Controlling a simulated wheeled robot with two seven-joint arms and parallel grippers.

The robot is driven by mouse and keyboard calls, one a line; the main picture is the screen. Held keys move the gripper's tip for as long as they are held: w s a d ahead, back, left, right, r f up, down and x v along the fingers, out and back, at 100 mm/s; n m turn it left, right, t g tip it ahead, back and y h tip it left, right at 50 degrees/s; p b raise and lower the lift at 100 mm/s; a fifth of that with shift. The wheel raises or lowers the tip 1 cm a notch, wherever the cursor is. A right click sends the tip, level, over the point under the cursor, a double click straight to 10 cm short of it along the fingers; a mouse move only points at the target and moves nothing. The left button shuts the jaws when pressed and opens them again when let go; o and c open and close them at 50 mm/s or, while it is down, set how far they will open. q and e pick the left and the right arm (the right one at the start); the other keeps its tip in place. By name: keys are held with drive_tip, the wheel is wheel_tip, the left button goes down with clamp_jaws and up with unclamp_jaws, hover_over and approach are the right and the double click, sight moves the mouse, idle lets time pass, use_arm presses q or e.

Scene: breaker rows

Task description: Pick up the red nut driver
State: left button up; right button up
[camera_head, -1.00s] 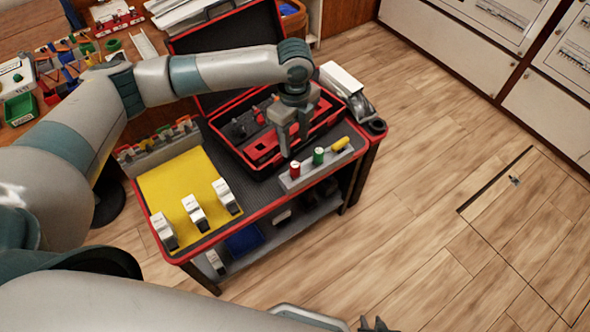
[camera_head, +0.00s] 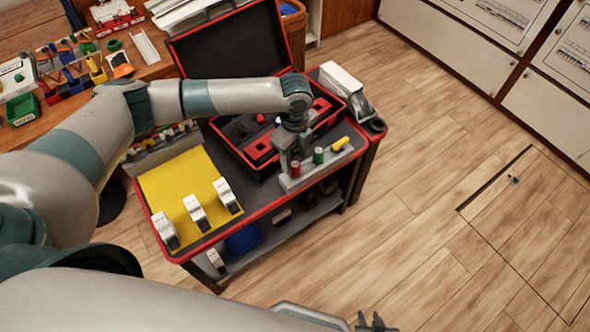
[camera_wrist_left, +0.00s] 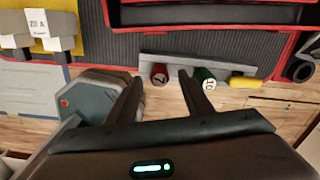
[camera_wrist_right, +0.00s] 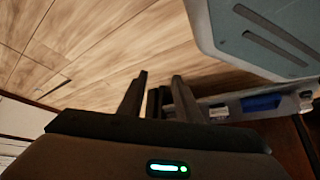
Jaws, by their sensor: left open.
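The red nut driver (camera_head: 295,168) stands in a grey rack (camera_head: 305,178) at the front right edge of the cart. It also shows in the left wrist view (camera_wrist_left: 159,76). A green driver (camera_head: 318,155) and a yellow driver (camera_head: 341,144) sit beside it in the rack. My left gripper (camera_head: 290,163) is open, pointing down by the red driver. In the left wrist view the red driver's top appears between the two fingertips (camera_wrist_left: 161,80); no contact is visible. My right gripper (camera_head: 370,323) is open and empty, low over the floor at the bottom of the head view.
An open toolbox (camera_head: 232,146) lies behind the rack. A yellow mat (camera_head: 170,187) with white breakers (camera_head: 195,208) covers the cart's left side. A white box (camera_head: 340,78) stands at the back right. The floor (camera_head: 440,160) right of the cart is clear.

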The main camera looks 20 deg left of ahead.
sight(295, 164)
use_arm(q)
drive_tip(key=shift+s+d+f+p, duration=0.1)
drive_tip(key=shift+f+p, duration=0.1)
drive_tip(key=shift+f, duration=1)
drive_tip(key=shift+s+f+p, duration=0.1)
drive_tip(key=shift+f+p, duration=0.05)
drive_tip(key=shift+f, duration=1.05)
clamp_jaws()
